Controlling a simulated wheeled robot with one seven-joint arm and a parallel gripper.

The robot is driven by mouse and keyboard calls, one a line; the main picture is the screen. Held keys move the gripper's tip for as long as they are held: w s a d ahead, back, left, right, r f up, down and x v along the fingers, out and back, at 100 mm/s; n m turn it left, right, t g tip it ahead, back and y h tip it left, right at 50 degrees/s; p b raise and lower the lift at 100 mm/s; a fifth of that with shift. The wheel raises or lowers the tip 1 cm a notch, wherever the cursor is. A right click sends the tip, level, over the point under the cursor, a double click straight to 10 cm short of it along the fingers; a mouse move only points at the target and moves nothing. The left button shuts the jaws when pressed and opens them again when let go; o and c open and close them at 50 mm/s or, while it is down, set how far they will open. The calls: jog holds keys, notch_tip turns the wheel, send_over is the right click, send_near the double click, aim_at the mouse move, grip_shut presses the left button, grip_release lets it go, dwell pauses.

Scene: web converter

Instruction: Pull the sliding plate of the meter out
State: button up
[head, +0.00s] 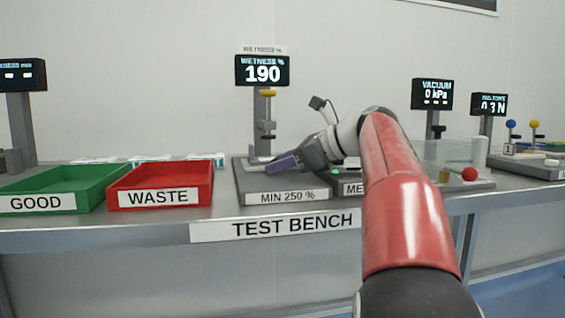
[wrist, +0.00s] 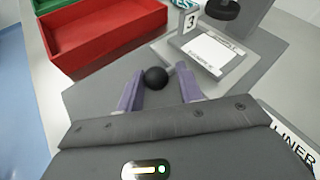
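The wetness meter (head: 262,72) stands at the back of the bench and its screen reads 190. In the wrist view, a grey plate with a white sheet or pad (wrist: 212,52) on it sits at the meter's foot, under a dark round part (wrist: 222,9). A black ball knob (wrist: 155,78) is in front of the plate, between my purple fingers and nearer the left one. My gripper (wrist: 160,74) is open, its fingers apart on both sides of the knob. In the head view, my gripper (head: 284,163) is low over the meter's base and hides the knob and most of the plate.
A red WASTE tray (head: 158,198) is left of the meter base, with a green GOOD tray (head: 42,203) beyond it. A tag marked 3 (wrist: 190,20) stands beside the plate. A vacuum display (head: 432,94) and a red knob (head: 469,174) are to the right.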

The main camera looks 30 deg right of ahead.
grip_shut()
jog(key=s+a, duration=0.1)
jog(key=s, duration=0.2)
jog(key=s+a, duration=0.1)
jog(key=s, duration=0.3)
jog(key=s+a, duration=0.1)
jog(key=s, duration=0.3)
jog(key=shift+a+f, duration=0.1)
jog(key=shift+a, duration=0.1)
jog(key=o, duration=0.7)
grip_release()
